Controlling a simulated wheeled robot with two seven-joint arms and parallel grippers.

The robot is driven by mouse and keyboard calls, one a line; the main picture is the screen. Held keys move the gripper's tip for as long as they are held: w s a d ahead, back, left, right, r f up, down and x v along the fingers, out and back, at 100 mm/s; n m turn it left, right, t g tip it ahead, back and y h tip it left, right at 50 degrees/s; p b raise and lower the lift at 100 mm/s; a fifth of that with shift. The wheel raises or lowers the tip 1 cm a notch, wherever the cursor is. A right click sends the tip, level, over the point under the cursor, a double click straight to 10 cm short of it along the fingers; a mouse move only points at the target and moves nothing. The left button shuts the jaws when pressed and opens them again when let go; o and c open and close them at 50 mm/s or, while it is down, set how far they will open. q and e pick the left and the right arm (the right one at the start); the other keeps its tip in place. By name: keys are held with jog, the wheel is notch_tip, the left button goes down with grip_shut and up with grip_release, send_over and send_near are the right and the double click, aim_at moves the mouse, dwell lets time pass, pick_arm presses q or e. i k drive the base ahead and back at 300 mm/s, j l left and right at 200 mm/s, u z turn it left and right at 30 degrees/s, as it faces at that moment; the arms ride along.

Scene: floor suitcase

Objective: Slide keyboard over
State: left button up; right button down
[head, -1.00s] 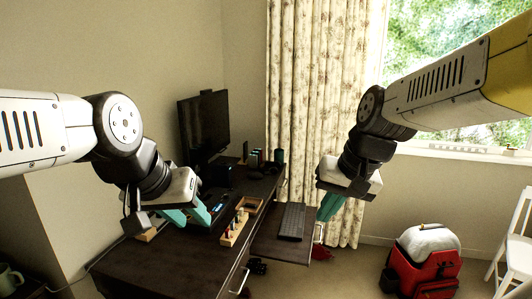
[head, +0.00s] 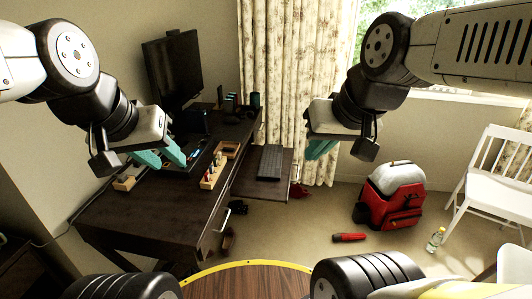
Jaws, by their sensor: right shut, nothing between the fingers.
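The dark keyboard (head: 270,162) lies on the pulled-out tray (head: 252,187) on the right side of the dark desk (head: 150,205). My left gripper (head: 172,162) shows over the left part of the desk, its teal fingers apart with nothing seen between them. My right gripper (head: 318,149) is shut and empty, to the right of the keyboard in the picture and apart from it. The keyboard is in full view, and neither gripper appears to touch it.
A monitor (head: 173,66) stands at the back of the desk. A small wooden organizer (head: 214,168) sits left of the keyboard. A red backpack (head: 390,197), a red flashlight-like object (head: 349,238), a bottle (head: 436,239) and a white chair (head: 492,180) are on the floor to the right.

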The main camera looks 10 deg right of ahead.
aim_at(270, 165)
jog(key=i+l+u, duration=0.15)
jog(key=u, duration=0.55)
jog(key=i+l+u, duration=0.25)
jog(key=l, duration=0.25)
jog(key=l+u, duration=0.25)
jog(key=l, duration=0.25)
jog(key=i+l+u, duration=0.2)
jog(key=l, duration=1.15)
jog(key=i+l, duration=0.15)
jog(key=l, duration=0.6)
jog(key=u, duration=0.05)
